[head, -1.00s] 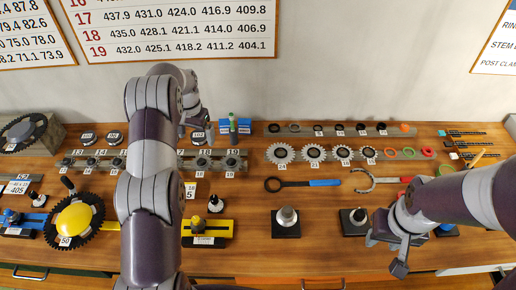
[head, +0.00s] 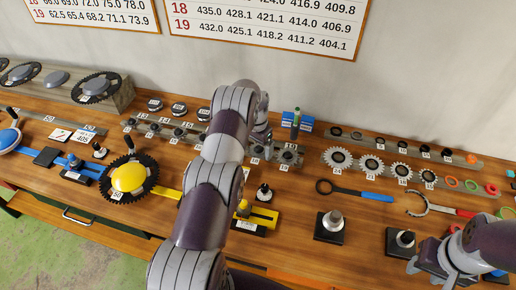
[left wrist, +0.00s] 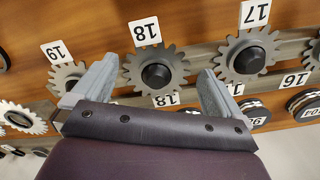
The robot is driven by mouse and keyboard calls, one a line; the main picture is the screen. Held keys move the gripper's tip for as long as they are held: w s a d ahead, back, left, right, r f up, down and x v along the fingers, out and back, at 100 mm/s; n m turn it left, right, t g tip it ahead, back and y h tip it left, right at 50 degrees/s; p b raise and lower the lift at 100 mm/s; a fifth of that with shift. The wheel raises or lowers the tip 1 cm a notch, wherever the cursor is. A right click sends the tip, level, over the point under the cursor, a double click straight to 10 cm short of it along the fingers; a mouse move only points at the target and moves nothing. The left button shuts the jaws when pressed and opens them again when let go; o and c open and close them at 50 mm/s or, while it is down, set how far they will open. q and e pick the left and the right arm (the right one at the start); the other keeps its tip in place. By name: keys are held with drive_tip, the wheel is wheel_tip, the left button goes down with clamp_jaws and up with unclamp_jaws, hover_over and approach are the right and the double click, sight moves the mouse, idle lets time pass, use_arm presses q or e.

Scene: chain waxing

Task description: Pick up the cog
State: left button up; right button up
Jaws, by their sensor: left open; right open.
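In the left wrist view the cog tagged 18 (left wrist: 168,58) is nearest the middle, a toothed steel disc with a black centre. My left gripper (left wrist: 150,85) is open, with one finger on each side of that cog; I cannot tell whether they touch it. The cog tagged 17 (left wrist: 250,58) is to the right and the cog tagged 19 (left wrist: 66,76) to the left. In the head view my left arm hides the middle of the rail. My right gripper (head: 430,264) is open, low at the right.
Larger cogs (head: 338,158) line another rail to the right. A blue-handled tool (head: 360,194) and black stands (head: 329,228) lie before it. Blue boxes (head: 297,122) stand behind the left gripper. A yellow-domed chainring (head: 130,178) sits at the left.

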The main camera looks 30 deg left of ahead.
use_arm(q)
drive_tip(key=shift+w+d, duration=0.1)
drive_tip(key=shift+d, duration=0.15)
drive_tip(key=shift+a+f, duration=0.1)
